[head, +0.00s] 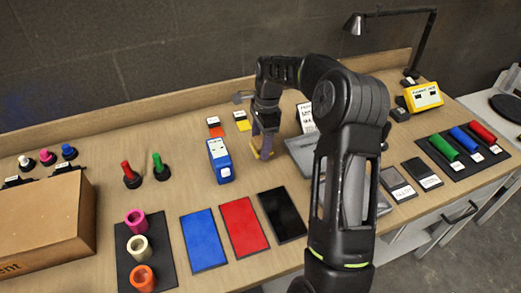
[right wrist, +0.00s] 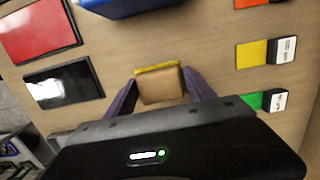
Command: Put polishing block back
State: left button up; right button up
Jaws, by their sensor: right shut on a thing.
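My right gripper (head: 262,154) points down over the middle of the wooden table. In the right wrist view its two purple fingers (right wrist: 162,92) are shut on a tan block with a yellow edge (right wrist: 160,86), the polishing block. In the head view only a bit of yellow shows by the fingertips. I cannot tell whether the block touches the table. Small colored squares with white labels lie beside it: a yellow one (right wrist: 252,53), a green one (right wrist: 254,101) and an orange one (head: 214,128). My left gripper is not in view.
A blue box (head: 219,160) stands close left of the gripper. Blue (head: 204,240), red (head: 244,226) and black (head: 282,214) pads lie in front. A grey device (head: 300,153) is right of the gripper, partly behind my arm. A cardboard box (head: 45,225) sits at left.

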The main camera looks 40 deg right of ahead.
jog(key=shift+f+p, duration=0.35)
jog(key=shift+f, duration=1.5)
jog(key=shift+f, duration=0.2)
jog(key=o, duration=1.5)
jog(key=shift+c, duration=0.2)
jog(key=shift+r, duration=0.2)
jog(key=r, duration=0.4)
jog(key=d+r+b, duration=0.1)
jog(key=r, duration=0.7)
jog(key=shift+s+d, duration=0.15)
jog(key=shift+s, duration=0.05)
